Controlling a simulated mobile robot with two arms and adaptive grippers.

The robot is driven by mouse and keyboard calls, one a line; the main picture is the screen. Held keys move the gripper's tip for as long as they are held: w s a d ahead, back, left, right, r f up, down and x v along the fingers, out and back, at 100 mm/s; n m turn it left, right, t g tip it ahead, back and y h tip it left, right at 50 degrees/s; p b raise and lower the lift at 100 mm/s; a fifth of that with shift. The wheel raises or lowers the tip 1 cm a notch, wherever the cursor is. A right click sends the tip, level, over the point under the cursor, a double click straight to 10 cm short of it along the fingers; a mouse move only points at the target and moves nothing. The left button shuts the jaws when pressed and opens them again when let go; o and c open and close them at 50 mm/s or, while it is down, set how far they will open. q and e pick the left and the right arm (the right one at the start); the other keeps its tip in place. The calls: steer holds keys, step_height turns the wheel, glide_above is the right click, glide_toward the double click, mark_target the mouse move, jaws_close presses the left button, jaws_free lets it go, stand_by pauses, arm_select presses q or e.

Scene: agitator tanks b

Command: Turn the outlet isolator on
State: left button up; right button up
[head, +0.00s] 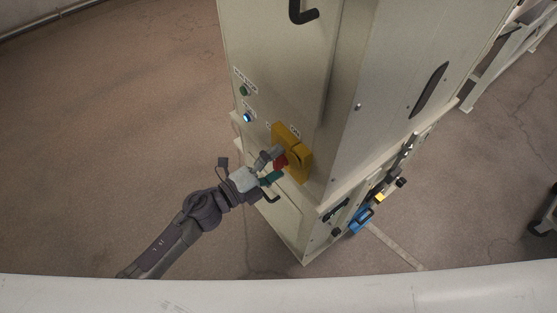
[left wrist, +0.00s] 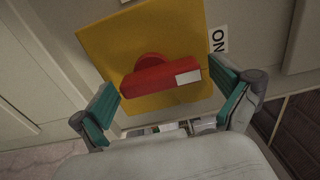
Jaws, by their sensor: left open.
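The outlet isolator is a red rotary handle (left wrist: 160,76) on a yellow plate (left wrist: 110,42), fixed to a pale cabinet. In the left wrist view the handle lies nearly level, with a white patch at its right end. An "ON" label (left wrist: 218,40) sits at the plate's right edge. In the head view the yellow plate (head: 303,162) is on the cabinet's left face, and the red handle (head: 281,161) is partly hidden by my gripper. My left gripper (head: 270,167) is open, its teal fingertips at either side of the handle; contact cannot be told. My right gripper is not in view.
The pale cabinet (head: 345,100) fills the middle of the head view. A green button (head: 244,91) and a blue-lit one (head: 248,117) sit above the isolator. A black handle (head: 270,197) juts out below it. Floor at left is clear.

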arm_select(q)
steer(key=v, duration=1.2)
